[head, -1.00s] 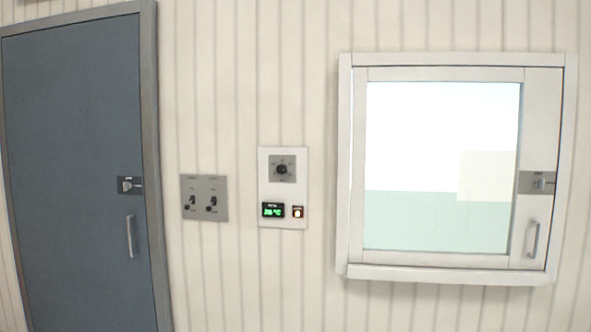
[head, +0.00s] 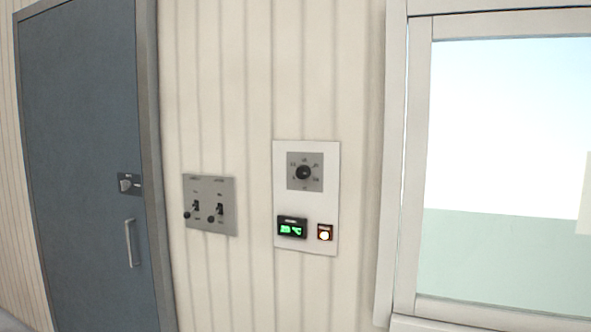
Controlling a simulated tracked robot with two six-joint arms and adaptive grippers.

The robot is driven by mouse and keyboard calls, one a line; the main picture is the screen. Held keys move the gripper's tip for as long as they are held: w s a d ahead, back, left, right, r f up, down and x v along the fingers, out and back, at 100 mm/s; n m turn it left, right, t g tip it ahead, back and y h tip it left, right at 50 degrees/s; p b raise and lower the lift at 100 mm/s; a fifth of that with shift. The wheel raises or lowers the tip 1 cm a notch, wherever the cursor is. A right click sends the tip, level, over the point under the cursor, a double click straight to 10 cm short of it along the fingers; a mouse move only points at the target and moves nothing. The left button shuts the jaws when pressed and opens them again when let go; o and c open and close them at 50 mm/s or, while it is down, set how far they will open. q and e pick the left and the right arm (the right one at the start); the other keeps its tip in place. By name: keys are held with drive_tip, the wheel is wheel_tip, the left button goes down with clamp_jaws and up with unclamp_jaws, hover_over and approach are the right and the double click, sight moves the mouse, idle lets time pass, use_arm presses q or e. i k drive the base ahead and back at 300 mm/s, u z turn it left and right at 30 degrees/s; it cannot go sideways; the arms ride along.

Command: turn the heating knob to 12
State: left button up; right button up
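The heating knob (head: 304,172) is a small dark round knob on a grey square dial plate. The plate sits on the upper part of a white wall panel (head: 283,200). The marks around the knob are too small to read, so its setting cannot be told. Neither of my grippers shows in the head view.
A grey switch plate (head: 226,190) with two switches is left of the panel. Further left is a blue-grey door (head: 80,120) with a lock and a vertical handle (head: 130,243). A white-framed window (head: 418,150) is on the right. Nothing visible stands before the panel.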

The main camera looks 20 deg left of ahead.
sight(304, 172)
drive_tip(key=u, duration=0.45)
drive_tip(key=i, duration=1.1)
drive_tip(key=u, duration=0.95)
drive_tip(key=i, duration=0.35)
drive_tip(key=u, duration=0.2)
drive_tip(key=k, duration=0.75)
drive_tip(key=u, duration=0.2)
drive_tip(key=i, duration=0.75)
drive_tip(key=z, duration=0.05)
